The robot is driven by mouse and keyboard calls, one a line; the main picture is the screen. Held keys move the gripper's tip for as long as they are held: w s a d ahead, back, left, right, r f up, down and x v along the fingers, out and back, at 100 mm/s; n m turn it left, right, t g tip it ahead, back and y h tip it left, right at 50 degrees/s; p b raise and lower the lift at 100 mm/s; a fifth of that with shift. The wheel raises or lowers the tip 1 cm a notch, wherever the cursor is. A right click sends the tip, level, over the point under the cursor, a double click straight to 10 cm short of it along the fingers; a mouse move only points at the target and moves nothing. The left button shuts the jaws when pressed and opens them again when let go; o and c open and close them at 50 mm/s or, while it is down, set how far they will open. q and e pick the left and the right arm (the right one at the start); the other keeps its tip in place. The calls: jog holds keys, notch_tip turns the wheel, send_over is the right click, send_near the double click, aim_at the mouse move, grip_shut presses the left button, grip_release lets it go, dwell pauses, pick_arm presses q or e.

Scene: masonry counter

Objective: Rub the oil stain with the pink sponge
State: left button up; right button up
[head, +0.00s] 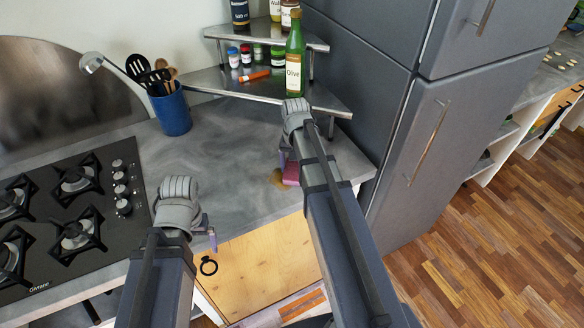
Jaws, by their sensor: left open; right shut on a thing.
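The pink sponge (291,174) is at my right gripper (287,157), near the counter's right end. My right gripper is shut on it, and my arm hides part of both. The brown oil stain (277,180) lies on the grey counter just left of the sponge. I cannot tell whether the sponge touches the stain or the counter. My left gripper (212,238) is open and empty in front of the counter's front edge, above the wooden cabinet door.
A black gas hob (105,222) is on the left. A blue utensil pot (172,114) stands at the back. A metal corner shelf (225,88) holds jars and a green olive oil bottle (294,62). A grey fridge (400,130) stands on the right. The middle counter is clear.

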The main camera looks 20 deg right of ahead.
aim_at(274, 181)
jog(key=shift+s+a+f, duration=0.1)
jog(key=shift+a, duration=1)
jog(key=shift+s+a+f, duration=0.1)
jog(key=shift+a, duration=1)
jog(key=shift+a+r, duration=0.15)
jog(key=shift+a, duration=1.95)
jog(key=shift+w+b, duration=0.1)
jog(key=shift+b, duration=0.2)
jog(key=shift+w+d, duration=0.1)
jog(key=shift+d, duration=0.6)
jog(key=shift+w+d, duration=0.1)
jog(key=shift+d, duration=1.5)
jog(key=shift+d, duration=0.15)
jog(key=shift+w+d, duration=0.1)
jog(key=shift+d, duration=1.75)
